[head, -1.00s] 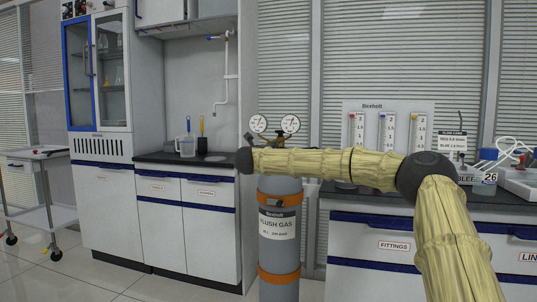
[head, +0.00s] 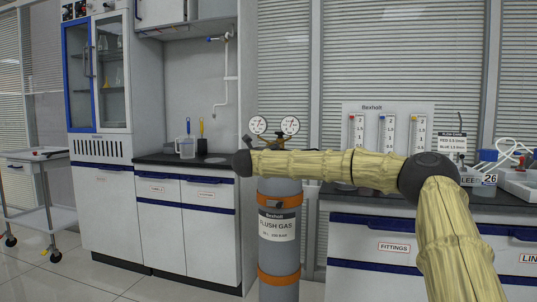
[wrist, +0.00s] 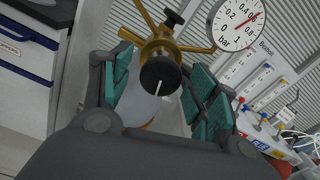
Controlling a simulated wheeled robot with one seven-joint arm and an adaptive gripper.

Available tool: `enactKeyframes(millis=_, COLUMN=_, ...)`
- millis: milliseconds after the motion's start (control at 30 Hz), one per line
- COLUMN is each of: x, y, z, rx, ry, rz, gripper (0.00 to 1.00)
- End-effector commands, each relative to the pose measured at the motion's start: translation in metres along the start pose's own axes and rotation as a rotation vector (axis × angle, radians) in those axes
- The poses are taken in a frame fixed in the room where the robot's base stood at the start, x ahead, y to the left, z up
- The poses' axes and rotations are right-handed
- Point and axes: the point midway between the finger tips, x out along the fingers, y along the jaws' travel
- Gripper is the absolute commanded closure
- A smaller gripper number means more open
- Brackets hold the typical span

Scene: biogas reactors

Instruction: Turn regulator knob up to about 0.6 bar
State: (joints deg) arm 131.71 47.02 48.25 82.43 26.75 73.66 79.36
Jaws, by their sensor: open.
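The black regulator knob (wrist: 160,76) with a white mark sits at the end of a brass regulator (wrist: 160,48). My gripper (wrist: 160,88) is open, with green-padded fingers on either side of the knob; gaps show between pads and knob. The round white gauge (wrist: 237,24) is marked in bar, and its red needle points near 0.6. In the head view two gauges (head: 258,125) (head: 290,126) show above my yellow-sleeved arm, which hides the knob. The regulator stands above a grey flush gas cylinder (head: 279,255) with orange bands.
A counter with cabinets (head: 185,160) stands left of the cylinder. A drawer bench (head: 375,265) stands right, with flowmeters (head: 387,133) and a blue-capped bottle (head: 487,172) on or above it. A trolley (head: 35,155) is far left. Open floor lies in front of the left cabinets.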

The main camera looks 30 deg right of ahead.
Motion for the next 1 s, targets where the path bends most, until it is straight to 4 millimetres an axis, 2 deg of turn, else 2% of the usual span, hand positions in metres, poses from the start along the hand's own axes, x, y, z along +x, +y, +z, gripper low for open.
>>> enactKeyframes(millis=500, x=-0.088, y=0.0, z=-0.001, rx=0.0, ry=0.001, rz=0.001, gripper=0.4)
enactKeyframes(millis=700, x=-0.105, y=-0.001, z=-0.002, rx=0.0, ry=0.002, rz=0.0, gripper=0.4)
enactKeyframes(millis=1000, x=-0.108, y=-0.001, z=-0.002, rx=0.0, ry=0.002, rz=-0.001, gripper=0.4)
